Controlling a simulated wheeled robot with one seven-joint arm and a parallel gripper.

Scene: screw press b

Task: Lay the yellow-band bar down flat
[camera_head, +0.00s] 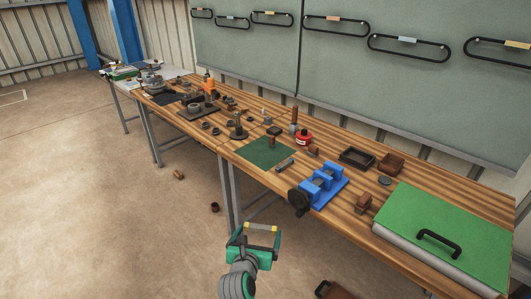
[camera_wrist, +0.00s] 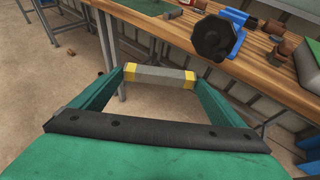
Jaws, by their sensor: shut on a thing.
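The yellow-band bar (camera_wrist: 160,77) is a short grey bar with a yellow band near each end. My gripper (camera_head: 258,238) is shut on it, with one green finger at each end, seen most clearly in the wrist view. The bar lies crosswise between the fingertips, roughly level. In the head view the bar (camera_head: 262,227) is held in the air in front of the workbench (camera_head: 225,143), over the open floor and apart from the bench top. The bar's end faces are hidden by the fingers.
On the bench are a green mat (camera_head: 262,158), a blue vise (camera_head: 322,186) with a dark round knob, a dark open tray (camera_head: 356,158), and a large green-lidded case (camera_head: 450,225) at right. Several small parts crowd the left. Small objects lie on the floor.

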